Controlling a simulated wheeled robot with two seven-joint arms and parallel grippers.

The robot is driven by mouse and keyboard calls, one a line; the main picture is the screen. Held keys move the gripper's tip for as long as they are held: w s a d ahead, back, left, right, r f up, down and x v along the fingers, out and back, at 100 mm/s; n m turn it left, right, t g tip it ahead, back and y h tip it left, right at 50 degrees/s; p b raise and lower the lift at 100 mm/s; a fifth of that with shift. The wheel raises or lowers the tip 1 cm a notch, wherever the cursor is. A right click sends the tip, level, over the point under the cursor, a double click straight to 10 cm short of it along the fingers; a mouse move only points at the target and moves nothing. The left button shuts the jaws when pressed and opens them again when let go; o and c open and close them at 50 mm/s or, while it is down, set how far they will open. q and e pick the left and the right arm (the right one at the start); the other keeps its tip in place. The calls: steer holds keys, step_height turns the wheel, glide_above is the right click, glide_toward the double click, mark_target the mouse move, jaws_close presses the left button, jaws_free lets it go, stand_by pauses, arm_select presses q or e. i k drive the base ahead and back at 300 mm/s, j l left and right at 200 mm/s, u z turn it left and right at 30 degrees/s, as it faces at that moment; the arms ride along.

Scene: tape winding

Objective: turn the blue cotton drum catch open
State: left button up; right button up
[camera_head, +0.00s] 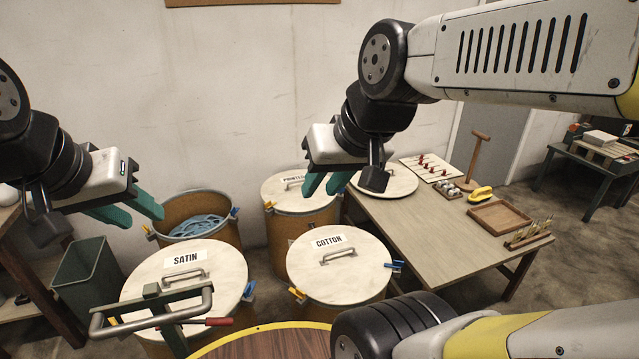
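The cotton drum (340,289) stands in the middle with a pale lid, a grey handle and a COTTON label. A blue catch (394,266) sticks out at its right rim. My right gripper (322,192) hangs above and behind the cotton lid, in front of the printed drum and the table corner. Its teal fingers are apart and empty. My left gripper (145,216) is at the left, above the satin drum's far side. Its teal fingers are apart and empty.
The satin drum (220,266) stands left of the cotton drum, with a grey bar frame (150,318) before it. An open drum (189,200) holds blue ribbon. The printed drum (300,218) is behind. A table (440,235) with tools stands right. My arm link covers the lower right.

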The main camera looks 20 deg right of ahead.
mark_target(397, 265)
steer(key=z, duration=1.35)
steer(key=i+l+u, duration=0.25)
steer(key=u, duration=0.15)
steer(key=i+l+u, duration=0.4)
